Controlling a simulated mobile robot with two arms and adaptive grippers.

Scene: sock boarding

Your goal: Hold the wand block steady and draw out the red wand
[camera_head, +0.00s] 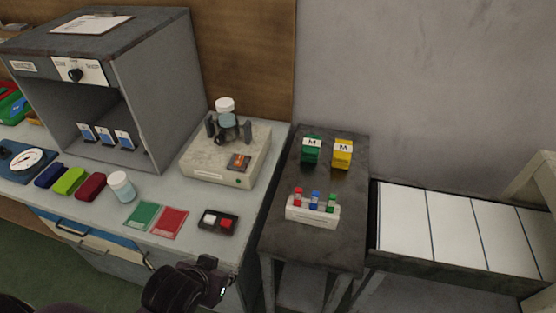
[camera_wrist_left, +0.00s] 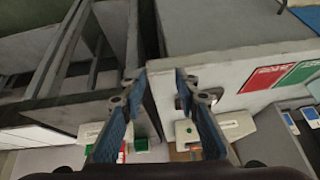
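The white wand block (camera_head: 312,214) stands upright on the dark side table in the head view. The red wand (camera_head: 298,196) is in its left slot, the blue wand (camera_head: 315,200) in the middle and the green wand (camera_head: 331,203) at the right. My left gripper (camera_head: 215,279) is low in the head view, in front of the bench and left of the block, apart from it. In the left wrist view its blue-padded fingers (camera_wrist_left: 160,115) are spread, with nothing held between them. My right gripper is not in view.
A green box (camera_head: 311,150) and a yellow box (camera_head: 342,153) stand behind the block on the dark table (camera_head: 280,225). The bench at left holds a grey device (camera_head: 205,165), a switch box (camera_head: 218,220) and red and green cards. A white-panelled surface (camera_head: 455,235) lies at right.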

